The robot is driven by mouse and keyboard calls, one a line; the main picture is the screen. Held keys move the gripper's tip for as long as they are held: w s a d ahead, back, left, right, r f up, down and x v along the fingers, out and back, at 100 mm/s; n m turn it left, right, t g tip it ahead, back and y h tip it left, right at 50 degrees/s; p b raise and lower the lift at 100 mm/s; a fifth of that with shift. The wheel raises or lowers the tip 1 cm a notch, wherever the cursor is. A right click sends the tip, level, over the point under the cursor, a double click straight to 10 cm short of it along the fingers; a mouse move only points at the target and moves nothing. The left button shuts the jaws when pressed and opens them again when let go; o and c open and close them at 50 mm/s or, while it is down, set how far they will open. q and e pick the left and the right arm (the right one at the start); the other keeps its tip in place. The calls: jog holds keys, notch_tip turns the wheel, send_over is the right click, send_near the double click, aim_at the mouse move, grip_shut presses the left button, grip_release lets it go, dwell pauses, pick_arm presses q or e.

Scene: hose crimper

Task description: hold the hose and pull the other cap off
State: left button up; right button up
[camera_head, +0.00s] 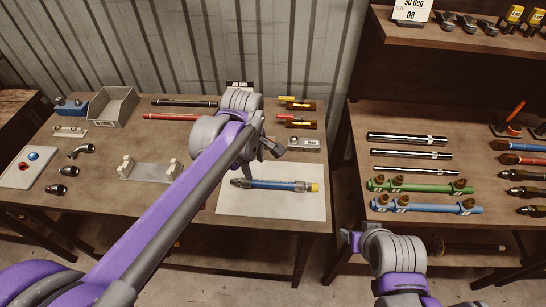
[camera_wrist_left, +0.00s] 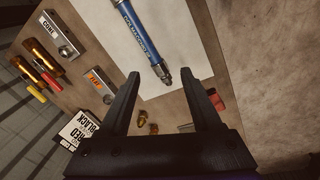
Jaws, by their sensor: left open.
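A blue hose (camera_head: 275,185) with metal end fittings lies on a white sheet (camera_head: 270,209) on the left table. A yellow cap (camera_head: 314,187) sits on its right end; its left end shows a bare dark metal fitting (camera_head: 240,183). In the left wrist view the hose (camera_wrist_left: 137,30) runs down to its metal fitting (camera_wrist_left: 162,73), and the capped end is out of frame. My left gripper (camera_head: 268,152) is open and empty above the sheet, just behind the hose's left part. My right gripper (camera_head: 350,240) is low at the right, apart from the table; its fingers are too small to judge.
A grey bin (camera_head: 112,106), a light cradle (camera_head: 150,171) and loose fittings (camera_head: 68,171) are on the left of the table. A small metal block (camera_head: 304,144) and brass-ended tools (camera_head: 300,124) lie behind the sheet. A second table (camera_head: 410,220) holds several hoses.

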aim_at(273, 183)
pick_arm(q)
jog(key=w+d+f+n+g, duration=0.2)
jog(key=w+d+f+n, duration=0.1)
jog(key=w+d+n, duration=0.2)
jog(key=f, duration=1.1)
jog(key=shift+s+a+f, duration=0.1)
jog(key=shift+a+f, duration=0.1)
jog(key=shift+f, duration=0.1)
grip_shut()
dwell(0.9)
dwell(0.4)
dwell(1.7)
